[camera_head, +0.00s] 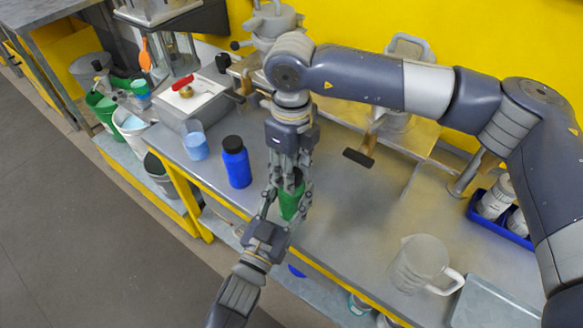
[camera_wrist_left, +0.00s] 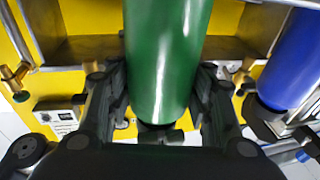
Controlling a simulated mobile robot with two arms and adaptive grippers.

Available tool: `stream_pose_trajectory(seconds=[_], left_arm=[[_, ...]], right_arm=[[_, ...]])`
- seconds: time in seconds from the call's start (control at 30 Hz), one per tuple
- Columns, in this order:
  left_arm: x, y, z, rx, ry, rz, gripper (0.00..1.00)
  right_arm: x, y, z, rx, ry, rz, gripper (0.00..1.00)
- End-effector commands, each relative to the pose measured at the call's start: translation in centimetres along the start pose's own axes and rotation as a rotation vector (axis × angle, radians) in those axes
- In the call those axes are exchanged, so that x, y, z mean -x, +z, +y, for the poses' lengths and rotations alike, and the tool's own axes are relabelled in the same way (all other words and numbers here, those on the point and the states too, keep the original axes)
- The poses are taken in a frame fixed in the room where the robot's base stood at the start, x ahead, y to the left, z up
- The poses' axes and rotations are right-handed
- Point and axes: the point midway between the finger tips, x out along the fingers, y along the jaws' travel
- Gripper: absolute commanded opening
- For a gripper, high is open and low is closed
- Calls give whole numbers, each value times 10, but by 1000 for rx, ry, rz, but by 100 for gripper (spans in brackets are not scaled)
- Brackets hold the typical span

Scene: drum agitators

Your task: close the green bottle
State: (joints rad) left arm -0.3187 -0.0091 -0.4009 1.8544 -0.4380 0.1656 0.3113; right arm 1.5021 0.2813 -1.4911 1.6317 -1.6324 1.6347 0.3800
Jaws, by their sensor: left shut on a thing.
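The green bottle (camera_head: 289,205) is upright at the front edge of the grey workbench. My left gripper (camera_head: 286,203) reaches in from the front left and is shut on the bottle's body. In the left wrist view the green bottle (camera_wrist_left: 165,55) fills the space between the fingers of my left gripper (camera_wrist_left: 160,105), and something dark shows at its end. My right gripper (camera_head: 290,172) points down over the bottle's top, its fingers around a dark part there, perhaps a cap. Those fingers hide most of the top, so I cannot tell whether they grip it or how a cap sits.
A blue bottle (camera_head: 236,167) with a black cap stands left of the green one, with a blue cup (camera_head: 195,146) farther left. A clear jug (camera_head: 420,262) and a blue tray (camera_head: 497,217) are to the right. The bench between is mostly free.

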Motion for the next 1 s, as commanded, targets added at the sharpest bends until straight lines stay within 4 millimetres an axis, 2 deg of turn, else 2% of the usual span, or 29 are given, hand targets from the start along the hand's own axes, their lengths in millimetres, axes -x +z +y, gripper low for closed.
stream_pose_trajectory(seconds=[0.4, 0.6, 0.77, 0.8, 0.9, 1.0], left_arm=[[0, 0, 0, -1, 1, 0, 0], [0, 0, 0, -1, 1, 0, 0], [0, 0, 0, -1, 1, 0, 0], [0, 0, 0, -1, 1, 0, 0], [0, 0, 0, -1, 1, 0, 0], [0, 0, 0, -1, 1, 0, 0]], right_arm=[[0, 0, 0, -761, 0, -1, 8], [-1, 0, -1, -1089, 1, -2, 8], [0, 0, -1, -1113, 0, -3, 8], [0, 0, -1, -1112, 0, -3, 41], [0, 0, -1, -1111, 0, -3, 60], [0, 0, -1, -1110, 0, -2, 60]])
